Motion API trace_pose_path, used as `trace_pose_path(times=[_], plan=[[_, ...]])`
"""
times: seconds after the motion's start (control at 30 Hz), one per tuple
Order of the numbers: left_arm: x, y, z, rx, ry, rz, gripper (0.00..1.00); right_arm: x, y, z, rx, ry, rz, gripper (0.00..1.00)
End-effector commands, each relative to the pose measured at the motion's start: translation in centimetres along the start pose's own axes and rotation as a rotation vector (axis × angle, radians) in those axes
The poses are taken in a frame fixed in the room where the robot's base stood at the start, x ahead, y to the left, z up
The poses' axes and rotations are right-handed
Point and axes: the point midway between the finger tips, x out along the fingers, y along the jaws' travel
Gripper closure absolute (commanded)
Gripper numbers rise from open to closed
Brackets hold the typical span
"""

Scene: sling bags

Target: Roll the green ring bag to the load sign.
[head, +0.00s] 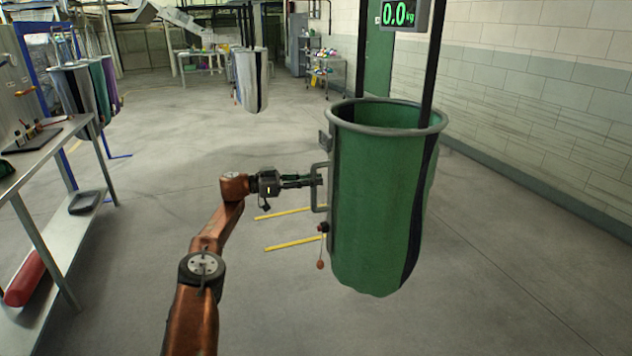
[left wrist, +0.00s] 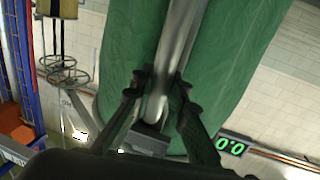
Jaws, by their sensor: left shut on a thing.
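The green ring bag (head: 375,205) hangs upright from black straps, right of centre in the head view, with a grey ring around its open top. A grey handle (head: 314,200) sticks out from its left side. My left gripper (head: 314,181) is shut on this handle. In the left wrist view the fingers (left wrist: 160,88) close around the grey handle bar (left wrist: 178,42), with the green cloth (left wrist: 230,55) behind it. My right gripper is not in view.
A workbench (head: 40,155) with tools stands at the left, with a red cylinder (head: 25,277) below. Other bags (head: 250,78) hang farther back and at the far left (head: 75,90). Yellow floor lines (head: 293,243) lie left of the green bag. A block wall runs along the right. The middle floor is clear.

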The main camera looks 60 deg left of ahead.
Motion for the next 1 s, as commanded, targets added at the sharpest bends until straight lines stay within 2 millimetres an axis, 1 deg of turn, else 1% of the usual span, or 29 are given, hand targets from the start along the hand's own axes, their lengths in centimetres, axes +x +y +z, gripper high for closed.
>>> trace_pose_path(times=[0.13,0.17,0.4,0.67,0.77,0.87,1.0], plan=[[0.0,0.0,0.2,-0.001,-0.004,-0.001,1.0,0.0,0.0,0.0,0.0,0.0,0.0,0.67],[0.0,0.0,0.2,-0.001,-0.004,-0.001,0.84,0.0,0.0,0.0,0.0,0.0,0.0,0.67],[0.2,0.0,0.1,0.0,-0.002,0.001,0.68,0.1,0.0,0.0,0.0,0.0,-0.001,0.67],[0.1,0.1,0.1,0.0,-0.001,0.001,0.67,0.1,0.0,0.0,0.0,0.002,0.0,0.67],[-0.2,0.0,0.1,0.0,-0.002,0.0,0.67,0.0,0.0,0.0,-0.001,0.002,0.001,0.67],[-1.1,0.0,0.1,0.001,-0.004,-0.001,0.67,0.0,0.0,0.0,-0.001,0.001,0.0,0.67],[-3.3,0.0,0.1,0.001,-0.006,-0.002,0.67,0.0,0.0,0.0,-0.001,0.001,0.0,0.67]])
